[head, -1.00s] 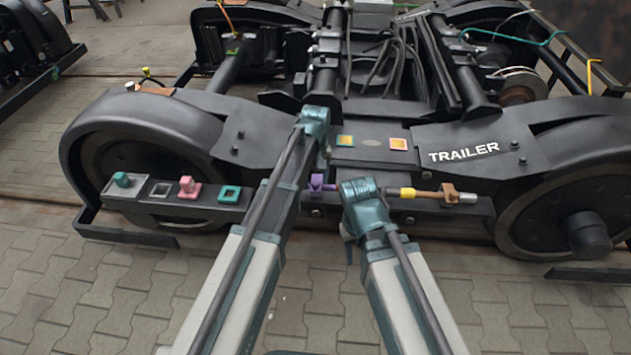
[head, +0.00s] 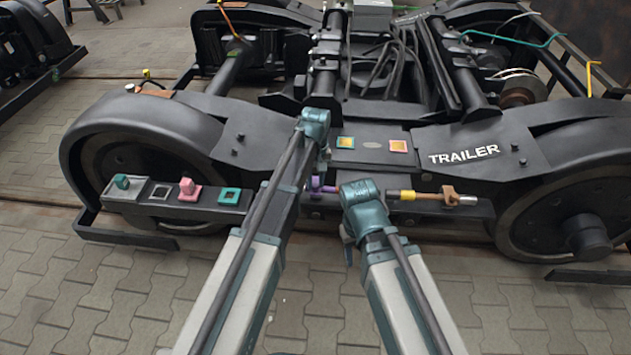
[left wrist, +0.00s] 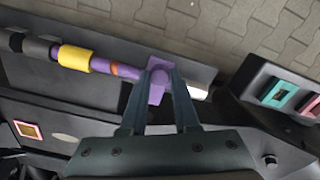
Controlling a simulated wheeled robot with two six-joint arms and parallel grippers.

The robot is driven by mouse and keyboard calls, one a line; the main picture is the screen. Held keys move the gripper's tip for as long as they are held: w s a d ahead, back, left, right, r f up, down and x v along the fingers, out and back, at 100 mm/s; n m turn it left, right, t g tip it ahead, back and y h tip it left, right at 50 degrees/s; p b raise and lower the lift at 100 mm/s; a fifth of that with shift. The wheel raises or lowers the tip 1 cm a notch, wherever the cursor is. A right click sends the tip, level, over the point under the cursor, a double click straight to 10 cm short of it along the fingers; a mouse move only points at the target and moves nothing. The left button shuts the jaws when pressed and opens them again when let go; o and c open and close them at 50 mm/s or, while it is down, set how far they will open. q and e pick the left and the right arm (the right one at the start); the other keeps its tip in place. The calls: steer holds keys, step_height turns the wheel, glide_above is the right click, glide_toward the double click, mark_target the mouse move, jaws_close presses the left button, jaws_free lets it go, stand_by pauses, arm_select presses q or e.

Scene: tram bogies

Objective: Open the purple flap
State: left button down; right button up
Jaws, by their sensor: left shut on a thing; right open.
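The purple flap (head: 318,184) is on the front rail of the trailer bogie, mostly hidden behind my left arm in the head view. In the left wrist view its purple handle part (left wrist: 157,88) lies between the two fingers of my left gripper (left wrist: 162,72), which is shut on it. A purple rod (left wrist: 130,72) with a yellow sleeve runs off to the left from there. How far the flap is turned cannot be told. My right gripper (head: 349,250) is mostly hidden below its teal wrist, apart from the flap; it is open.
The rail also carries a teal knob (head: 121,181), a pink block (head: 188,187), a teal square frame (head: 229,194), a yellow sleeve (head: 407,193) and a brown clamp (head: 449,195). Wheels stand at both sides. The paved floor (head: 120,300) in front is clear.

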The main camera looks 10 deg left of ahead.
stand_by(0.7)
arm_select(q)
steer(key=shift+w+r+g+p, duration=0.3)
steer(key=shift+w+r+g, duration=0.1)
steer(key=shift+w+g, duration=0.15)
steer(key=shift+w+r+g, duration=0.15)
steer(key=shift+w+g, duration=0.2)
steer(key=shift+g, duration=0.1)
steer(key=shift+w+r+g, duration=0.25)
steer(key=shift+w+g, duration=0.05)
steer(key=shift+g, duration=0.5)
steer(key=shift+r+g, duration=0.2)
steer(key=shift+g, duration=0.1)
steer(key=shift+s, duration=0.1)
steer(key=c, duration=0.6)
jaws_free()
steer(key=shift+c, duration=0.2)
